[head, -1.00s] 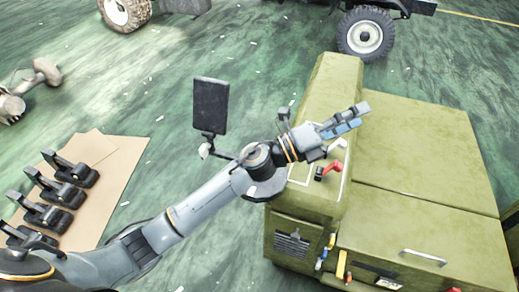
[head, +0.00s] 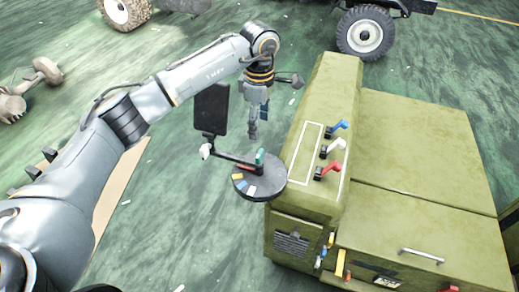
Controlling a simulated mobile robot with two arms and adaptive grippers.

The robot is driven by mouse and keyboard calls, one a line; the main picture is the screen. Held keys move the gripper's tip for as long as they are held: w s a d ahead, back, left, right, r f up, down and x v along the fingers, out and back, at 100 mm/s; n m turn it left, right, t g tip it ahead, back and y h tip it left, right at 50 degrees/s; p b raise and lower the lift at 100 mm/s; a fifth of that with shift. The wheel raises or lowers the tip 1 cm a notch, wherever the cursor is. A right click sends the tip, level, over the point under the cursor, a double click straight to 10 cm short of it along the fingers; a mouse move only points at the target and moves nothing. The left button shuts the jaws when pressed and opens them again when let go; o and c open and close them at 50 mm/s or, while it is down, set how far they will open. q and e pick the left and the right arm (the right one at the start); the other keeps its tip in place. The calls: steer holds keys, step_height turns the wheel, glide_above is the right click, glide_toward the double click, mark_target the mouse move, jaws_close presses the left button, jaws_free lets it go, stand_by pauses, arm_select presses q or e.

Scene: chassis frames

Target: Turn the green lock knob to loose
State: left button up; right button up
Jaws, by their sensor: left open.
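A small green knob (head: 260,156) stands upright at the far edge of a round dark disc (head: 277,186), which has coloured patches on its near side. I take it to be the lock knob; its exact setting is too small to tell. My left gripper (head: 253,135) points down just above and behind the knob, apart from it. It is open and empty, though the gap between its fingers is hard to see from here. My right gripper is not in view.
A green cabinet (head: 420,140) stands at the right, with blue (head: 338,126), white (head: 334,145) and red (head: 329,169) levers on its raised part. A dark screen (head: 211,108) stands left of my gripper. Brown sheets (head: 118,185) lie on the floor at left.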

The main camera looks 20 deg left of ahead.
mark_target(259, 153)
arm_select(q)
step_height(259, 153, down, 10)
steer(key=shift+r+p, duration=0.1)
steer(key=shift+p, duration=1.15)
steer(key=shift+f, duration=0.85)
steer(key=shift+c, duration=0.4)
steer(key=c, duration=1.1)
